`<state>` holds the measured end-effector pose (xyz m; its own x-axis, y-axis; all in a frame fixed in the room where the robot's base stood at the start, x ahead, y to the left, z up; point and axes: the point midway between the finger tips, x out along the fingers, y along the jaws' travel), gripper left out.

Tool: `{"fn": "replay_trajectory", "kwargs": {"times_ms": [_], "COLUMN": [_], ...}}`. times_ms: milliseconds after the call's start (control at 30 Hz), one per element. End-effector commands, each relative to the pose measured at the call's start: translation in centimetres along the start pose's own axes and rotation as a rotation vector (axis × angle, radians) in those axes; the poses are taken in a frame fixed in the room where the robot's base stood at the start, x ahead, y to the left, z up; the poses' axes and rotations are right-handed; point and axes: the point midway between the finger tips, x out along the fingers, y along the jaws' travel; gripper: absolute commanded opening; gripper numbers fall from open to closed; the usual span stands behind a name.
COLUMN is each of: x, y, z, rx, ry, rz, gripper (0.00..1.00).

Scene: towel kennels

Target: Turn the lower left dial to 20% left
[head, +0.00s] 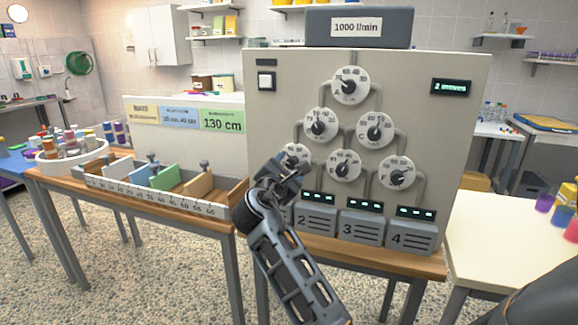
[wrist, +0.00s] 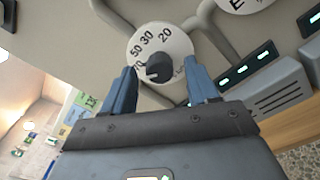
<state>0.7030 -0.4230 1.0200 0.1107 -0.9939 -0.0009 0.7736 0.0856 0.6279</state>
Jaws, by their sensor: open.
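The lower left dial is a white round plate with a black knob, at the left end of the bottom dial row. In the head view its upper part (head: 295,152) shows behind my gripper (head: 284,174), which hides the rest. In the wrist view the dial (wrist: 176,43) shows the numbers 20, 30 and 50, with another partly covered. Its black knob (wrist: 160,65) appears to point towards that partly covered number. My gripper (wrist: 161,84) is open, with one blue finger on each side of the knob. I cannot tell whether either finger touches it.
Dial E (head: 344,167) is close to the right on the same grey panel (head: 280,115), with more dials above. Numbered grey boxes (head: 362,229) with small displays stand below. A wooden rack of coloured dividers (head: 165,179) is at the left.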

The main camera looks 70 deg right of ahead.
Motion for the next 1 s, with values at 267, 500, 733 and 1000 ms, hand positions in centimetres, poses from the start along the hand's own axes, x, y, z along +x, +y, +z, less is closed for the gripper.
{"fn": "replay_trajectory", "kwargs": {"times_ms": [267,500,733,1000], "x": [1.11,1.06,1.05,1.04], "y": [0.01,0.02,0.02,-0.01], "z": [-0.01,-0.01,-0.02,-0.02], "rx": [0.001,0.002,0.002,0.002], "ry": [0.001,0.001,0.001,0.001], "rz": [0.001,0.001,0.001,0.001], "gripper": [0.59,0.5,0.28,0.03]}}
